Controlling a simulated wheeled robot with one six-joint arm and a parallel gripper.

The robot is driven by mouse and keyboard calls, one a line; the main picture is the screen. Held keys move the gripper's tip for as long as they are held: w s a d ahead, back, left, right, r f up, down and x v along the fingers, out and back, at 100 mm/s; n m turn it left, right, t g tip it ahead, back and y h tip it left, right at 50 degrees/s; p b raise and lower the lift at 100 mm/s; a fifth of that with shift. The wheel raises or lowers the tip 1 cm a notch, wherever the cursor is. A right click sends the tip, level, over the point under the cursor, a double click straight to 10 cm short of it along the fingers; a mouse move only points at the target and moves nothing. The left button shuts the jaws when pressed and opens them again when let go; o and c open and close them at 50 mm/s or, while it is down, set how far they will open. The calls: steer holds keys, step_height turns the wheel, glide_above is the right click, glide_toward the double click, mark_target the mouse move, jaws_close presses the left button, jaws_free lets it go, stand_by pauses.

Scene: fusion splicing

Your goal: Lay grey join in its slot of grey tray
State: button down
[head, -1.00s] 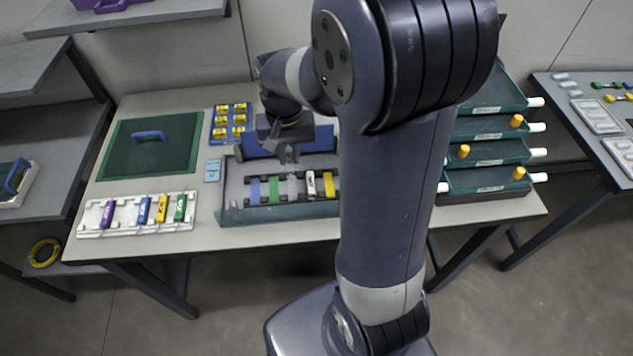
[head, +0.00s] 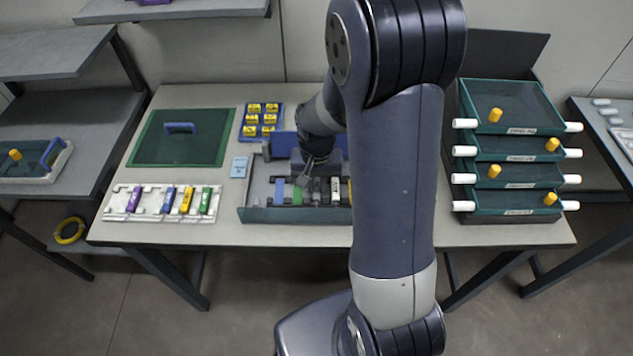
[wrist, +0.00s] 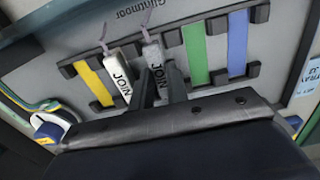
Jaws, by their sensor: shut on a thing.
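The grey join (wrist: 156,62) is a pale grey sleeve marked JOIN with a thin lead at its far end. My gripper (wrist: 160,88) is shut on it in the wrist view, one finger on each side. It lies between the green strip (wrist: 195,54) and the white join (wrist: 117,76), in line with the black holders; I cannot tell whether it rests fully in its slot. In the head view my gripper (head: 306,180) reaches down into the grey tray (head: 258,184), and my arm hides the tray's right part.
The tray also holds a blue strip (wrist: 238,44) and a yellow strip (wrist: 95,82). A white rack of coloured pieces (head: 150,203) and a green mat (head: 170,150) lie to the left. Stacked green trays (head: 510,150) stand at the right.

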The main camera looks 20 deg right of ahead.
mark_target(316, 187)
steer(key=shift+f, duration=0.2)
steer(key=c, duration=1.4)
jaws_free()
steer(key=shift+r, duration=0.1)
step_height(316, 187, up, 12)
steer(key=shift+r+p, duration=0.2)
steer(key=shift+p, duration=0.15)
steer(key=shift+f, duration=0.15)
step_height(316, 187, down, 13)
steer(key=shift+r+b, duration=0.1)
steer(key=shift+b, duration=0.5)
step_height(316, 187, up, 3)
steer(key=shift+r+p, duration=0.1)
steer(key=shift+p, duration=0.25)
steer(key=shift+r, duration=0.7)
